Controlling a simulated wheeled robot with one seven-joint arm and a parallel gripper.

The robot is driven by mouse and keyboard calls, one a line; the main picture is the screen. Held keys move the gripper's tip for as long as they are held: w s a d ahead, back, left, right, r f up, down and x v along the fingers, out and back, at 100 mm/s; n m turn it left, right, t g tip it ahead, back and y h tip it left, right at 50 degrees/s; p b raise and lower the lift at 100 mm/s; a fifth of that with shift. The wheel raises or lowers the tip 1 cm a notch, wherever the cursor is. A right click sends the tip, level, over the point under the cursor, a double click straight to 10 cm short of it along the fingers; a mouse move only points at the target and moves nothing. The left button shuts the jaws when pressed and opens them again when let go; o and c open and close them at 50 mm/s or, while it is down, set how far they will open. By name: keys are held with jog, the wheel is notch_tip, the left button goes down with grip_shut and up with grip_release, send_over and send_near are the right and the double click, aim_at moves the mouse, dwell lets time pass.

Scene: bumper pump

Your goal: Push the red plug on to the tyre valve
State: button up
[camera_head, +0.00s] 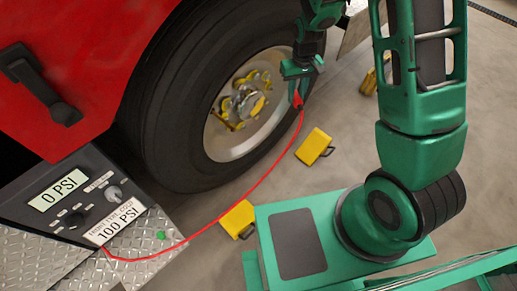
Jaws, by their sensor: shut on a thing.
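The red plug (298,100) is at the end of a thin red hose (247,190). My gripper (297,85) is shut on the plug, close to the right side of the wheel. The big black tyre (180,115) has a pale rim (222,145) with yellow parts around its hub (248,98). I cannot make out the tyre valve, and cannot tell whether the plug touches the wheel. The pump panel (85,200) at the lower left reads 0 PSI, with a 100 PSI label under it.
Yellow wheel chocks (314,146) lie on the floor, another near my base (238,218). The red vehicle body (90,60) overhangs the tyre at the upper left. A diamond-plate step (35,262) carries the panel.

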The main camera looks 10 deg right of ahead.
jog(key=s+a+f+n, duration=0.3)
jog(key=s+a, duration=0.5)
jog(key=s+a+f+n, duration=0.3)
jog(key=s+a, duration=0.5)
jog(key=s, duration=0.1)
jog(key=w+a, duration=0.3)
jog(key=w, duration=0.3)
jog(key=shift+a+f, duration=0.2)
jog(key=shift+a, duration=0.15)
jog(key=shift+w+a, duration=0.3)
jog(key=shift+w, duration=0.15)
dwell(1.3)
jog(key=o, duration=1.1)
jog(key=shift+r, duration=0.1)
